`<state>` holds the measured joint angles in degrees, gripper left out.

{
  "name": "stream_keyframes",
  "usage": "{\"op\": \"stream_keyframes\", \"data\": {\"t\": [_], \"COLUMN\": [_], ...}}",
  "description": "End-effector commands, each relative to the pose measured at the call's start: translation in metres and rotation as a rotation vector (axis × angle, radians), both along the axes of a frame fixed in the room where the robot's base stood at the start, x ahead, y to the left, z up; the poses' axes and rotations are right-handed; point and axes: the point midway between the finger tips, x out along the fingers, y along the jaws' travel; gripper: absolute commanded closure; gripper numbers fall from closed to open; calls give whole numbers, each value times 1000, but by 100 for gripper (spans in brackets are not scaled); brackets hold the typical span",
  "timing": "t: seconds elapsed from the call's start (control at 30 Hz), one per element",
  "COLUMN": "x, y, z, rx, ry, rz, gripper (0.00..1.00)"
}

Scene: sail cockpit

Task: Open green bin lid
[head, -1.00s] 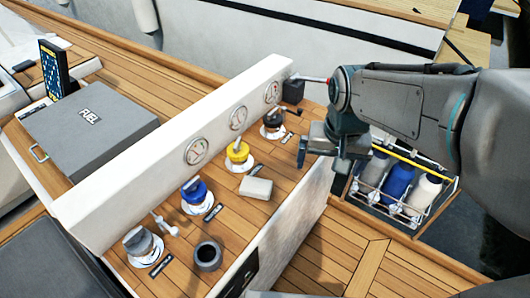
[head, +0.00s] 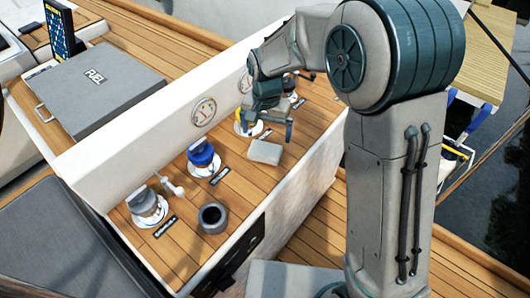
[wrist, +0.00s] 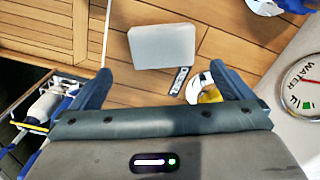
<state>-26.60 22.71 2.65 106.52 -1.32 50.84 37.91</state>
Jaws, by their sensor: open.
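I see no green bin or green lid in either view. My gripper (head: 265,118) is open and empty, with its fingers pointing down over the valve panel. It is close to the yellow valve (head: 247,130), which it partly covers in the head view. In the wrist view my gripper (wrist: 160,70) has its two fingers spread wide. The yellow valve (wrist: 209,93) shows by the right finger there, and a pale grey block (wrist: 162,46) lies beyond the gap between the fingers.
The wooden panel carries the grey block (head: 265,152), a blue valve (head: 201,155), a grey valve (head: 146,205) and a dark cup (head: 212,218). A white wall with gauges (head: 203,111) runs behind them. A grey FUEL box (head: 97,85) stands beyond. A bottle crate (wrist: 45,110) shows at left.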

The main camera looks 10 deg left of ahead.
Motion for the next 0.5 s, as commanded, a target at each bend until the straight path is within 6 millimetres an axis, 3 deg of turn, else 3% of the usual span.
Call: {"op": "stream_keyframes", "data": {"t": [0.1, 0.33, 0.5], "x": [0, 0, -1], "y": [0, 1, 4], "z": [-20, -36, -62], "rx": [-2, -1, -2], "ry": [2, 0, 2], "rz": [0, 1, 2], "gripper": [0, 0, 0]}}
